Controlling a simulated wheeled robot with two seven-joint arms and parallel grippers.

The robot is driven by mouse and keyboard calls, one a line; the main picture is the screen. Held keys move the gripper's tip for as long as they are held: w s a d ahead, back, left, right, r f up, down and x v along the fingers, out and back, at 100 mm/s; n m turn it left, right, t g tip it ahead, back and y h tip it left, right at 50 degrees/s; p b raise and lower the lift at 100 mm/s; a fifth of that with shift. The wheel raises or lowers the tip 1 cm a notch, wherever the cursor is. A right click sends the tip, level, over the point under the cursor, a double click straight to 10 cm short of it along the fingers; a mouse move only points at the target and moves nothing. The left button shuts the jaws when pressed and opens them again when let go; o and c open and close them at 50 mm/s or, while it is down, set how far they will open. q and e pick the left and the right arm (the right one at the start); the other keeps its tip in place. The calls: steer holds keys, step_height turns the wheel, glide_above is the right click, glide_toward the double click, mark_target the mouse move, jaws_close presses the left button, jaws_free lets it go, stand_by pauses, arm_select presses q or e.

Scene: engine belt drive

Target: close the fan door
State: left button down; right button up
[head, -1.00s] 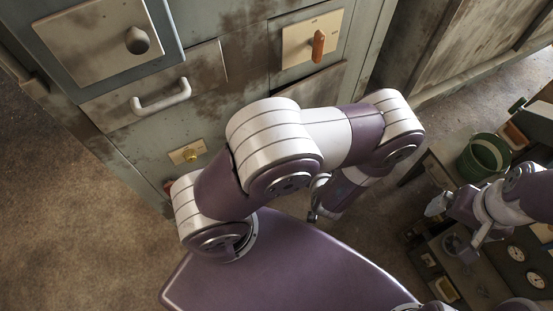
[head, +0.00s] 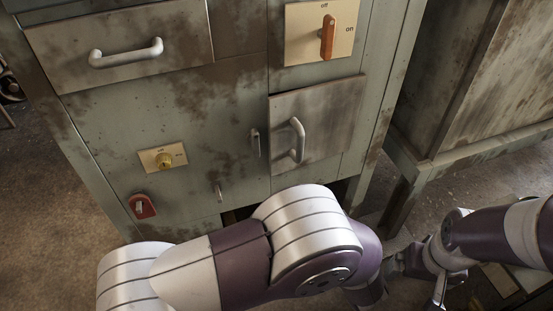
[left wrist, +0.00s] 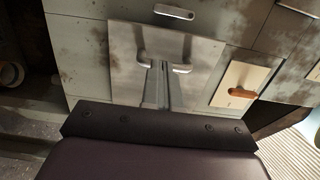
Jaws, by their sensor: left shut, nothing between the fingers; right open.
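The fan door appears to be the grey, scuffed panel (head: 335,112) with an upright bar handle (head: 297,140), low on the right of the cabinet. Its edges sit askew to the cabinet front, so it looks slightly ajar. In the left wrist view the same door (left wrist: 202,55) appears turned. My left gripper (left wrist: 162,66) is shut and empty there, its fingers in front of the middle of the handle. I cannot tell whether they touch it. In the head view the left gripper is hidden. My right gripper (head: 428,268) is open and empty at the lower right, away from the door.
An orange off/on switch (head: 328,38) sits above the door. A small latch (head: 255,142) is just left of it. Another cabinet (head: 490,80) stands at the right.

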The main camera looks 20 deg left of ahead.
mark_target(274, 147)
arm_select(q)
steer(key=b+x, duration=0.3)
steer(key=x, duration=1)
steer(key=shift+f, duration=0.15)
steer(key=shift+w+a+r+p, duration=0.45)
steer(key=shift+w+a+p, duration=0.2)
steer(key=shift+p, duration=0.35)
steer(key=shift+w+a+f, duration=0.15)
steer(key=shift+w+a, duration=0.1)
steer(key=shift+f, duration=0.1)
